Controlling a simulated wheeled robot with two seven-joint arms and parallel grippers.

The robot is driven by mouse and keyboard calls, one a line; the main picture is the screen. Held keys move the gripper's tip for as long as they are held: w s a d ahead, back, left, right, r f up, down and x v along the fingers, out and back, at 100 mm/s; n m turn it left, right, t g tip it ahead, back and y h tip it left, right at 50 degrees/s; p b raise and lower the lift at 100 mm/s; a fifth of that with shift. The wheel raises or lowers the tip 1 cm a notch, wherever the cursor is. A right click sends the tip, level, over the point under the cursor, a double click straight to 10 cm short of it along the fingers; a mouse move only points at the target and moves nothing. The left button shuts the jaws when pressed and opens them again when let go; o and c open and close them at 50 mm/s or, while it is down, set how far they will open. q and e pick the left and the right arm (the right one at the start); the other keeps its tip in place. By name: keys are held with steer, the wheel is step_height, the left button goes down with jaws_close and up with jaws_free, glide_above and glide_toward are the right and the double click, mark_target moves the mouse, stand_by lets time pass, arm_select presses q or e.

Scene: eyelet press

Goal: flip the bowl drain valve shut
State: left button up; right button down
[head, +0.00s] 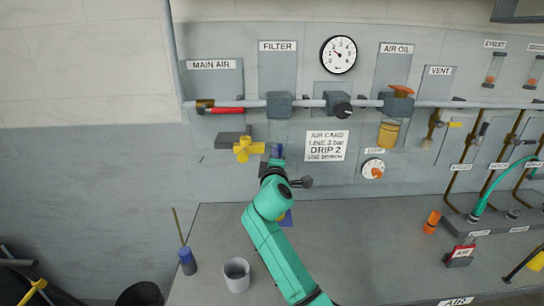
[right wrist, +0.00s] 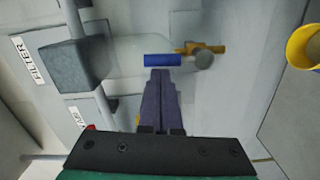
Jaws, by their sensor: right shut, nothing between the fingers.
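The drain valve shows in the right wrist view below the clear filter bowl (right wrist: 130,58), with a blue lever (right wrist: 163,60) and a brass body (right wrist: 186,48). The lever lies across the picture. My right gripper (right wrist: 160,74) is shut and empty, its fingertips at the lever's near side; I cannot tell whether they touch it. In the head view my right gripper (head: 275,165) is under the grey filter block (head: 279,105), and its wrist hides most of the valve. My left gripper is not in view.
A yellow handwheel (head: 246,149) is close left of my right gripper. A red lever (head: 226,111) sits on the main air pipe. A card (head: 327,146) hangs to the right.

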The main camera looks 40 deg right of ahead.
steer(key=shift+s+d+m, duration=0.1)
steer(key=shift+d+m, duration=0.05)
steer(key=shift+m, duration=0.15)
steer(key=m, duration=0.1)
steer(key=s+d+m+b, duration=0.1)
steer(key=shift+d+m, duration=0.1)
steer(key=shift+m, duration=0.3)
steer(key=s+d+f+m+y+b, duration=0.1)
steer(key=s+d+f+m+b, duration=0.1)
steer(key=m, duration=1)
steer(key=shift+s+d+f, duration=0.55)
steer(key=shift+d+f, duration=0.25)
steer(key=shift+d, duration=0.2)
steer(key=shift+m, duration=0.3)
